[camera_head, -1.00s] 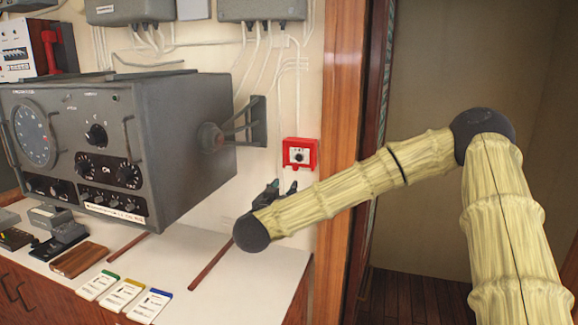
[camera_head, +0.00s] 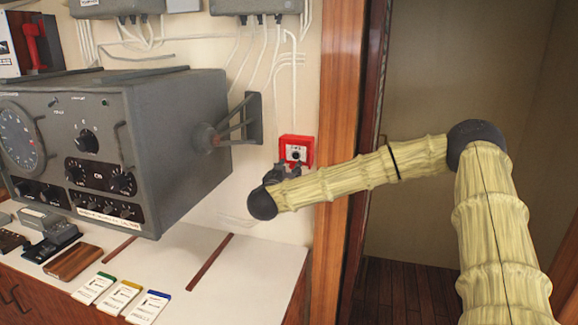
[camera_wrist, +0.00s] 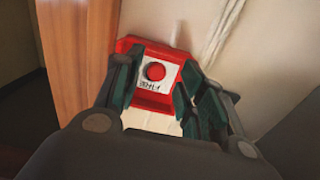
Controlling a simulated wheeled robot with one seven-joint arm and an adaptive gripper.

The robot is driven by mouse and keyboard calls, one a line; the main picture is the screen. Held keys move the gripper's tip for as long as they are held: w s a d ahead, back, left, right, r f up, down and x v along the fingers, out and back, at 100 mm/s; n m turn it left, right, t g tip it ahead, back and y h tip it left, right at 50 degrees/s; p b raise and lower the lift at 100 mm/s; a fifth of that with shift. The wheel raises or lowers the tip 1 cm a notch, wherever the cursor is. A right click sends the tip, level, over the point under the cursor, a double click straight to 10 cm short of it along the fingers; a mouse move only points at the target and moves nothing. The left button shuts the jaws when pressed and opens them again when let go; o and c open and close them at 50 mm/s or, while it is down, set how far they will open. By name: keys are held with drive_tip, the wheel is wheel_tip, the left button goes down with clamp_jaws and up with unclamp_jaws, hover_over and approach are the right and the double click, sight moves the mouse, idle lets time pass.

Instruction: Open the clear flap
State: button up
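The red alarm box (camera_head: 296,142) is fixed to the wall beside the wooden post, with a white face and a dark round centre. In the wrist view the red box (camera_wrist: 145,101) shows a red round button and a white label with dark marks. The clear flap cannot be told apart from the box face. My gripper (camera_head: 284,171) is just below the box in the head view. In the wrist view my gripper (camera_wrist: 160,82) is open, its dark green fingers on either side of the box face. Contact cannot be told.
A grey radio unit (camera_head: 150,120) on a wall bracket stands left of the box. The wooden post (camera_head: 340,120) is close on the right. White cables (camera_head: 291,80) run above the box. A white counter (camera_head: 240,275) with several small cards lies below.

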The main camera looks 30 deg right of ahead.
drive_tip(key=shift+w+d, duration=0.2)
drive_tip(key=shift+d, duration=0.05)
drive_tip(key=shift+s+d+r, duration=0.1)
drive_tip(key=shift+s+r, duration=0.05)
drive_tip(key=shift+s, duration=0.15)
drive_tip(key=c, duration=0.7)
clamp_jaws()
